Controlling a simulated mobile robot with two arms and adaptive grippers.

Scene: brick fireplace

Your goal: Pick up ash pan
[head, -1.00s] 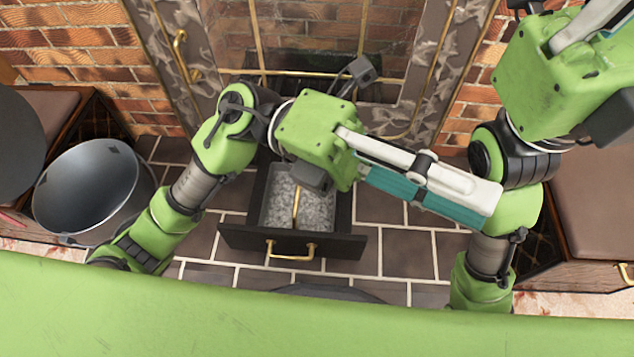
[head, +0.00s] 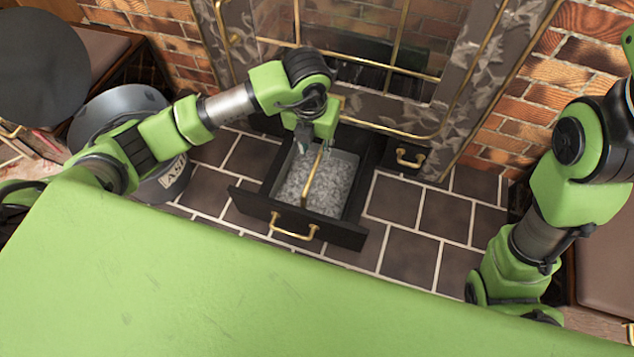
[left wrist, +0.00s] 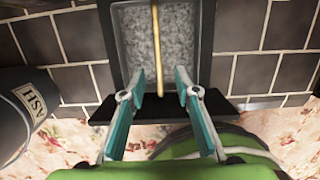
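The ash pan (head: 349,165) is a grey tray full of ash with a long brass handle (head: 317,175) across its top. It sits inside a pulled-out black drawer (head: 345,236) under the fireplace. My left gripper (head: 315,146) is over the far part of the pan, pointing down. In the left wrist view its two teal fingers (left wrist: 160,88) are apart, and the pan's handle (left wrist: 156,45) lines up between them. I cannot tell whether they touch it. The pan's far end is partly hidden by the gripper. My right arm is at the right; its gripper is out of view.
A grey metal bucket marked ASH (head: 121,101) stands left of the drawer, partly behind my left arm. A brown cushioned seat (head: 612,235) is at the right. The fireplace glass door (head: 350,40) is behind the drawer. Tiled floor (head: 420,210) right of the drawer is clear.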

